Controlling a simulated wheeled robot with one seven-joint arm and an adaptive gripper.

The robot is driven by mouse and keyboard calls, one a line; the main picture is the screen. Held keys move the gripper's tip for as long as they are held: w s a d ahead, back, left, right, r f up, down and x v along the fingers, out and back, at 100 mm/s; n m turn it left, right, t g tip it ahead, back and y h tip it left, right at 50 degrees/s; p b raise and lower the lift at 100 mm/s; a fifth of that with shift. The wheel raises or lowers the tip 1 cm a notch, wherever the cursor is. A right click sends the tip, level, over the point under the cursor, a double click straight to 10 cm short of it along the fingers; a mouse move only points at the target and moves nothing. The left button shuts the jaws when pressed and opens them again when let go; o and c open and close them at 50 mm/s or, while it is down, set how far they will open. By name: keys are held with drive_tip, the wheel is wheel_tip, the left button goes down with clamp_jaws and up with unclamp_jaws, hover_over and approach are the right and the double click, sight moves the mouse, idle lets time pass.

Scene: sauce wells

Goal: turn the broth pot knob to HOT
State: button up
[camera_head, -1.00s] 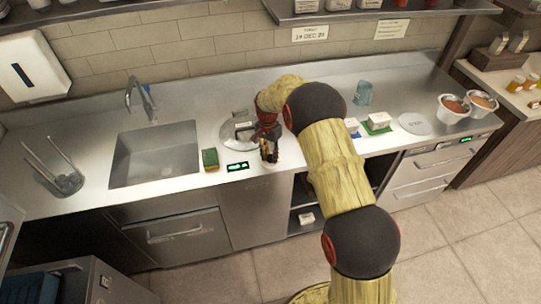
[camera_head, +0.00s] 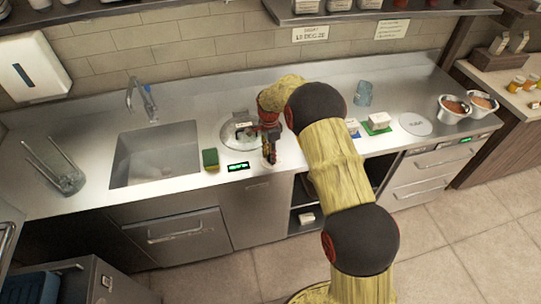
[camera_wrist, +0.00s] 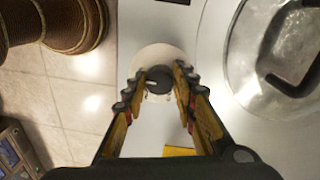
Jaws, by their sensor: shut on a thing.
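The broth pot knob (camera_wrist: 158,79) is a small dark round knob with a pale pointer mark, on a cream round plate (camera_wrist: 152,58) in the wrist view. My gripper (camera_wrist: 159,83) is shut on the knob, one finger on each side. In the head view my gripper (camera_head: 269,155) points down at the counter's front strip, and its fingers hide the knob. The broth pot lid (camera_head: 238,132) is round and metal with a dark handle, set in the counter behind and left of my gripper. It also shows in the wrist view (camera_wrist: 244,52). Labels around the knob are not readable.
A small green-lit display (camera_head: 238,166) and a green-yellow sponge (camera_head: 211,160) lie left of my gripper. A sink (camera_head: 152,157) is farther left. Right of my arm are a blue glass (camera_head: 363,93), small blocks on coloured squares, and two metal bowls (camera_head: 452,108).

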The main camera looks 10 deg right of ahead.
idle(0.3)
drive_tip(key=o, duration=1.2)
drive_tip(key=shift+c, duration=0.2)
wheel_tip(320, 180, up, 12)
drive_tip(key=shift+w, duration=0.35)
drive_tip(key=shift+a, duration=0.1)
